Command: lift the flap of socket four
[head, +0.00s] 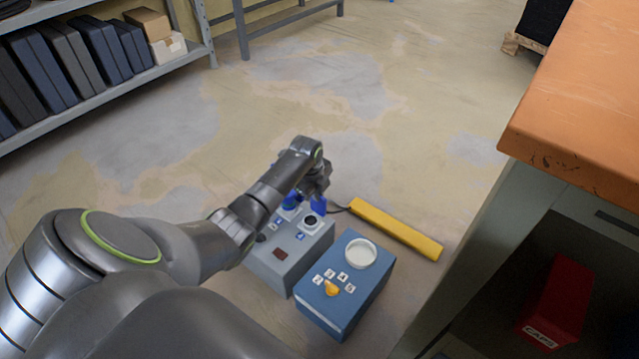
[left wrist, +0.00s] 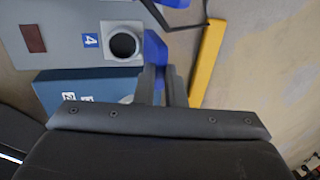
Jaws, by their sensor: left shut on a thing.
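The grey socket box (head: 277,262) stands on the floor. Socket four (head: 311,220), a light square with a dark round hole, is uncovered on its top, and its blue label reads 4 in the left wrist view (left wrist: 90,41). Its blue flap (left wrist: 155,48) stands raised at the socket's edge, seen nearly edge-on. My left gripper (left wrist: 166,82) is shut on this flap; in the head view the gripper (head: 316,192) is above the box's far end. Another blue flap (left wrist: 173,3) shows at the top of the wrist view. My right gripper is out of view.
A blue box (head: 343,290) with a white round cup, numbered labels and an orange knob stands right beside the grey box. A yellow bar (head: 396,229) with a dark cable lies beyond. An orange-topped bench (head: 585,100) is at right, a shelf (head: 100,95) at left. Floor behind is clear.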

